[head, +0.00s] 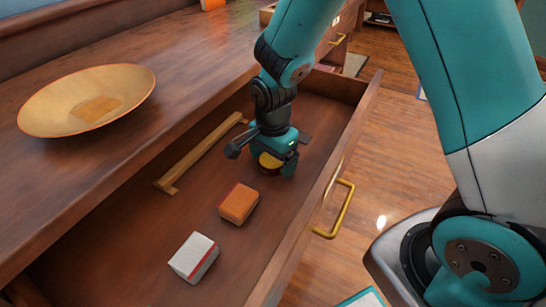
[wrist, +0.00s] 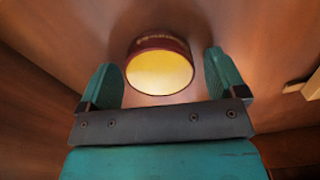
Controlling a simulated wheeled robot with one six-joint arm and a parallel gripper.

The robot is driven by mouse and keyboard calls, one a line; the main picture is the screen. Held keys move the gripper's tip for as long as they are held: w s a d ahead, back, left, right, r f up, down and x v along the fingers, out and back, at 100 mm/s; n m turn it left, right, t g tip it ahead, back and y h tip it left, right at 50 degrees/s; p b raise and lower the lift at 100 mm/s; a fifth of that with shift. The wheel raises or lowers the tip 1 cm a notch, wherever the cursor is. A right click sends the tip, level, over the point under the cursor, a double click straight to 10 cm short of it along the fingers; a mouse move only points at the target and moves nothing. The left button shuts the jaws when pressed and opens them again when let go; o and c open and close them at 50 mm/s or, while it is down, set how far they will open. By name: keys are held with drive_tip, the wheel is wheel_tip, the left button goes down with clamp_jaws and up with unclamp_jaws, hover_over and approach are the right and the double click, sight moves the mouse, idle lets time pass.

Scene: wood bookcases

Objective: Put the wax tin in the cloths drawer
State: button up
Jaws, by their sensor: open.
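The wax tin, seemingly the round tin with a yellow top and dark red side (wrist: 160,72), is between my gripper's two fingers in the wrist view, with gaps on both sides. In the head view its yellow edge (head: 269,161) shows under my gripper (head: 264,160), which is open and low inside a pulled-out wooden drawer (head: 325,100). The tin appears to be at the drawer floor, but the gripper partly hides its base. I cannot tell whether this is the cloths drawer; no cloths show in it.
In the same drawer lie an orange box (head: 239,203), a white box with a red stripe (head: 194,257) and a wooden strip (head: 200,155). A brass handle (head: 336,212) is on its front. A shallow yellow bowl (head: 88,99) stands on the wooden top at left.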

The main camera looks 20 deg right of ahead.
wheel_tip(320, 180, up, 12)
drive_tip(key=p, duration=0.3)
drive_tip(key=s+a+r+n+y, duration=0.2)
drive_tip(key=s+r+n, duration=0.4)
drive_tip(key=s+n, duration=0.3)
drive_tip(key=s+a+r+n+y, duration=0.2)
drive_tip(key=s+r+n, duration=0.4)
drive_tip(key=s+n, duration=0.4)
drive_tip(key=shift+a+n, duration=0.5)
drive_tip(key=shift+n, duration=0.1)
drive_tip(key=shift+w, duration=0.1)
